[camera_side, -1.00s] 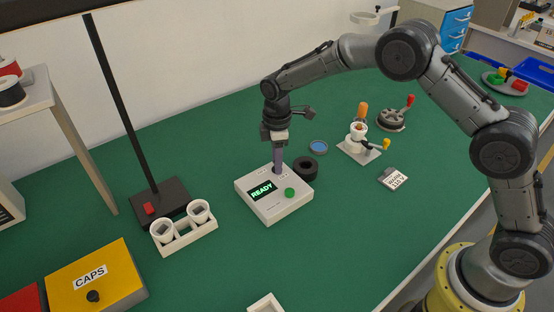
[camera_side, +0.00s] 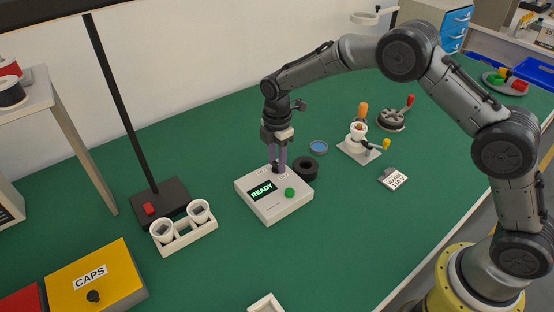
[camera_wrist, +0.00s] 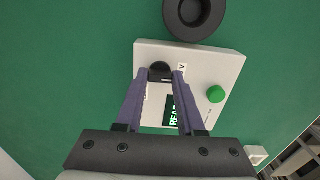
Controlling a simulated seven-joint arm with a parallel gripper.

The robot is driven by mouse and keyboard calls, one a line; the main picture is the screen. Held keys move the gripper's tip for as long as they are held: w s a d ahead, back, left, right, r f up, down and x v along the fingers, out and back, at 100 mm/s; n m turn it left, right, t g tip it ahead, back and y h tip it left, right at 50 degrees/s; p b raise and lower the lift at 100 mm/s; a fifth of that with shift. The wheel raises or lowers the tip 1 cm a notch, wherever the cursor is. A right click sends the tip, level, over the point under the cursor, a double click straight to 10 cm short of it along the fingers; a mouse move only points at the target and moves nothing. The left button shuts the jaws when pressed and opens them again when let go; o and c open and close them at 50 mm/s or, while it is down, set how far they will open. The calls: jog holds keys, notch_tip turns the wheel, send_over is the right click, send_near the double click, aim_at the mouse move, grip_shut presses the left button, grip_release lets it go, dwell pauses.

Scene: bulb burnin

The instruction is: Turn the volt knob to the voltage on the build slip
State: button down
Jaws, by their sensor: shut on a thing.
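The volt knob (camera_wrist: 161,70) is a small black knob on top of the white tester box (camera_side: 274,209), near the box's back edge. The box has a lit green READY display (camera_side: 262,190) and a green button (camera_side: 290,192). My gripper (camera_side: 278,169) points down over the box and is shut on the knob. In the wrist view, my fingertips (camera_wrist: 160,76) sit on either side of it, hiding part of its scale; I cannot read its setting. The build slip (camera_side: 393,179), a white card with a dark top edge, lies to the right; its print ends in "V", the figures being small.
A black ring-shaped cup (camera_side: 306,167) stands right beside the box. A white rack (camera_side: 186,239) with cups is to the left. Green mat is clear in front of the slip.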

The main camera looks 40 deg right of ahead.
jog(key=shift+r, duration=0.15)
jog(key=c, duration=0.5)
grip_release()
notch_tip(320, 180, up, 14)
jog(key=shift+f, duration=0.15)
